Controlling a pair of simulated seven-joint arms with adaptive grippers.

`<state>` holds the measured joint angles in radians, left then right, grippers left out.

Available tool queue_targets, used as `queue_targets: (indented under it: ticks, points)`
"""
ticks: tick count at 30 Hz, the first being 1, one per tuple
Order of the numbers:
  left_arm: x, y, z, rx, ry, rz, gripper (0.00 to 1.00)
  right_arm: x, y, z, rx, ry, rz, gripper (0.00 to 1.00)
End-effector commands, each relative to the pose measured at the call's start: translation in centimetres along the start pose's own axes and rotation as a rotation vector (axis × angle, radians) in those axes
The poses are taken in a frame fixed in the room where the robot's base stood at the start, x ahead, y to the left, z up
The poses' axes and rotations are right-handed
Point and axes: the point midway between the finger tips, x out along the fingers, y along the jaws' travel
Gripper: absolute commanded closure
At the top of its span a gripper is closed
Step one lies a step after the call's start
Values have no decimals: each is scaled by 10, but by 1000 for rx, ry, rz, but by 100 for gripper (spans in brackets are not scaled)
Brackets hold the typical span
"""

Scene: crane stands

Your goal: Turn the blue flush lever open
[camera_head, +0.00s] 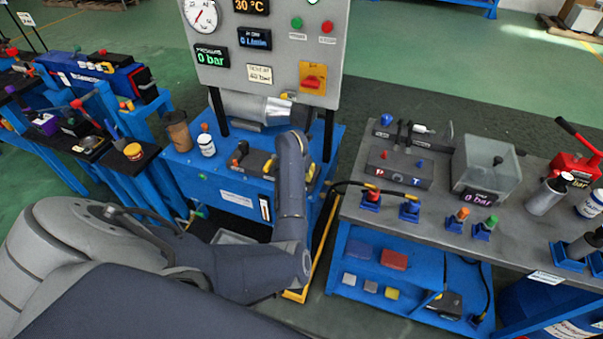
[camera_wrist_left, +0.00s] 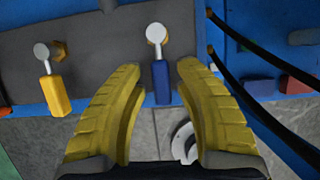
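The blue flush lever (camera_wrist_left: 161,82) shows in the left wrist view, hanging straight down from a round metal pivot (camera_wrist_left: 156,33) on a dark grey block. My left gripper (camera_wrist_left: 160,65) is open, with one yellow finger on each side of the lever and a visible gap on both sides. A yellow lever (camera_wrist_left: 58,96) hangs from a similar pivot to the left. In the head view my left arm reaches to the blue stand under the gauge panel and hides the blue lever there. My right gripper is in neither view.
The gauge panel (camera_head: 270,75) rises behind my left arm on the blue stand (camera_head: 200,182). Black hoses (camera_wrist_left: 240,75) run close to the right finger. A grey workbench (camera_head: 420,218) with several fittings stands to the right in the head view.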

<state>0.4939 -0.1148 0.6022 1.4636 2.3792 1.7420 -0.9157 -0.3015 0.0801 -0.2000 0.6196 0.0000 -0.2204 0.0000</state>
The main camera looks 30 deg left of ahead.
Motion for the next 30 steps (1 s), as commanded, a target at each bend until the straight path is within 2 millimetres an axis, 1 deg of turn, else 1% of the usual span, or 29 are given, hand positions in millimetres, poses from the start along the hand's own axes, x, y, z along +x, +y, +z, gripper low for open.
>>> queue_targets:
  ticks: [9, 14, 17, 24, 30]
  points:
    - [-1, 0, 1, -1, -2, -1, 60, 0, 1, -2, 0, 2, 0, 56]
    - [-11, 0, 2, -2, -3, 1, 60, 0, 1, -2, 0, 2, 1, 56]
    - [-25, 0, 2, 0, -5, 1, 60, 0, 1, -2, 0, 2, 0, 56]
    - [-67, 0, 2, -2, -5, 2, 60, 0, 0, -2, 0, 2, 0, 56]
    - [-96, 1, 1, -1, -4, 2, 60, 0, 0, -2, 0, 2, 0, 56]
